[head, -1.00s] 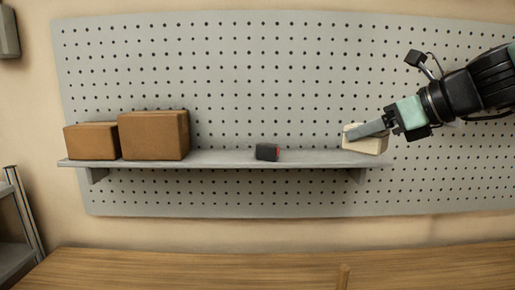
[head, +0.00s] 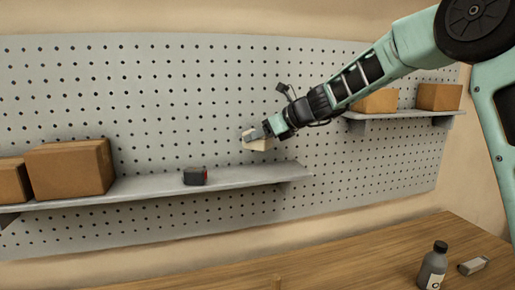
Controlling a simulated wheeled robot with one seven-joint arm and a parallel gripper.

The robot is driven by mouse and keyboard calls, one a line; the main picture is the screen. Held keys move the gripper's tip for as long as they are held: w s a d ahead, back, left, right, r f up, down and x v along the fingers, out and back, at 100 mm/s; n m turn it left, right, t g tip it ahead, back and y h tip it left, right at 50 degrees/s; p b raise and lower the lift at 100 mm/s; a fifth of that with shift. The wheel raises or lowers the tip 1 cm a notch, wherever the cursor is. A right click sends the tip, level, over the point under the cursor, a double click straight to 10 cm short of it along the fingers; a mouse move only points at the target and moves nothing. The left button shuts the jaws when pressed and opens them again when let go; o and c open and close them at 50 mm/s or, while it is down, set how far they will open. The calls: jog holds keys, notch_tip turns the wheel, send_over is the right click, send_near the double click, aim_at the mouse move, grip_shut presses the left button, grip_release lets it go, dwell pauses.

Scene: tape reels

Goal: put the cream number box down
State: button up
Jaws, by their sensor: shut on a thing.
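The small cream box (head: 257,145) is in my gripper (head: 262,134), in front of the grey pegboard. It appears above the right part of the long grey shelf (head: 240,182), with a strip of pegboard showing between its underside and the shelf. The box looks slightly tilted. My gripper reaches in from the right and is shut on it. Any number on the box is too small to read or faces away.
A large brown carton (head: 70,168) and a smaller one (head: 13,181) fill the shelf's left. Right of the dark box the shelf is bare. A bottle (head: 433,268) and a grey object (head: 473,266) are on the wooden table (head: 350,260).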

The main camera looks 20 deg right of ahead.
jog(key=f, duration=0.6)
jog(key=shift+w, duration=0.2)
jog(key=shift+w+f+p, duration=0.2)
jog(key=shift+f+p, duration=0.2)
jog(key=shift+p, duration=0.1)
jog(key=shift+f, duration=0.1)
jog(key=shift+f+b, duration=0.2)
jog(key=shift+b, duration=0.1)
jog(key=o, duration=0.7)
jog(key=shift+r, duration=0.15)
